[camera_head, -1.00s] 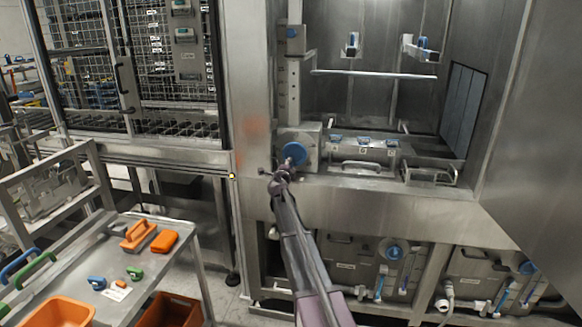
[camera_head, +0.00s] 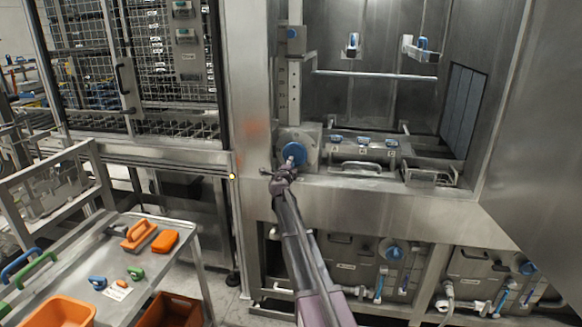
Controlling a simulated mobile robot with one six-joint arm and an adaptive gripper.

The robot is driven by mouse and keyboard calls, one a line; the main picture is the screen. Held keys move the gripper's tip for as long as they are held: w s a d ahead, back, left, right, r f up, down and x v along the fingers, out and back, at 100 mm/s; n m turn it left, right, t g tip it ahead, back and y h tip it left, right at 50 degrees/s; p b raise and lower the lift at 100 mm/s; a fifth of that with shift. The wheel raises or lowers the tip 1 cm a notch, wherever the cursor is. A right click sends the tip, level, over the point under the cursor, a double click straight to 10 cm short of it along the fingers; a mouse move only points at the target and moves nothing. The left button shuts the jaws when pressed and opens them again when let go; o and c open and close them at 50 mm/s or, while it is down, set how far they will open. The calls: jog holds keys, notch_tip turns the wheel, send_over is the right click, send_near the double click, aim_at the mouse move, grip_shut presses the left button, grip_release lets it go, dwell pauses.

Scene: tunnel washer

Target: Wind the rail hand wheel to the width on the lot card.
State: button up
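The blue rail hand wheel (camera_head: 293,153) sits on a steel plate at the left end of the washer bay. My gripper (camera_head: 287,167) is at the lower edge of the wheel and partly covers it. The fingers are too small to tell whether they are open or shut, or whether they touch the wheel. A vertical scale plate (camera_head: 293,92) with small marks stands above the wheel; its marks are unreadable. A small white card (camera_head: 117,291) lies on the cart, its text too small to read. I cannot tell if it is the lot card.
The steel cart (camera_head: 185,238) at lower left holds orange blocks (camera_head: 138,235), blue and green handles and an orange bin (camera_head: 62,312). A mesh guard door (camera_head: 150,60) stands at the left. A steel panel (camera_head: 545,150) closes the right side. Three blue-topped clamps (camera_head: 363,141) sit right of the wheel.

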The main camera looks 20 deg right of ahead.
jog(key=shift+s+r, duration=0.2)
jog(key=shift+w+f, duration=0.15)
jog(key=v, duration=0.7)
dwell(0.6)
jog(key=shift+a, duration=0.1)
dwell(0.3)
